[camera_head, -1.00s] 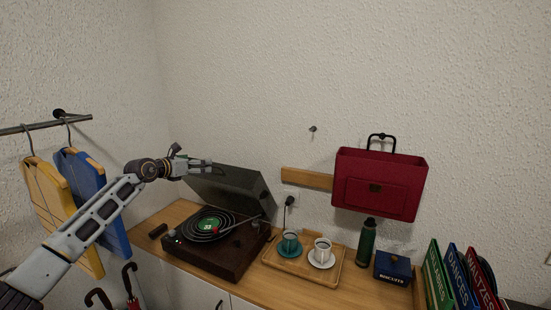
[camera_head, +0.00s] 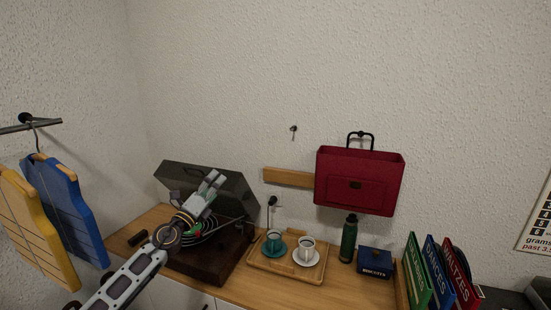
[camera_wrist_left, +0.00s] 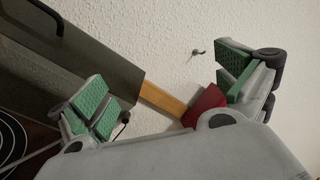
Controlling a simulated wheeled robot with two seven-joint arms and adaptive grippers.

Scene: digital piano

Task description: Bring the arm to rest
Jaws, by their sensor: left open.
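My left arm comes in from the bottom left in the head view. Its gripper (camera_head: 214,181) is in front of the record player (camera_head: 205,262) and its raised dark lid (camera_head: 232,188). In the left wrist view the two green-padded fingers of the gripper (camera_wrist_left: 165,95) stand wide apart with nothing between them. The lid (camera_wrist_left: 75,75) and part of a record (camera_wrist_left: 12,140) show at the left there. In the head view my arm hides part of the record player. My right gripper is not in view.
A wooden tray (camera_head: 257,263) with a teal cup (camera_head: 274,240) and white cup (camera_head: 307,248) stands right of the record player. A red bag (camera_head: 358,178) hangs on the wall. A green bottle (camera_head: 348,240) and blue box (camera_head: 375,262) are below. Blue (camera_head: 62,195) and yellow (camera_head: 35,220) hangings are left.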

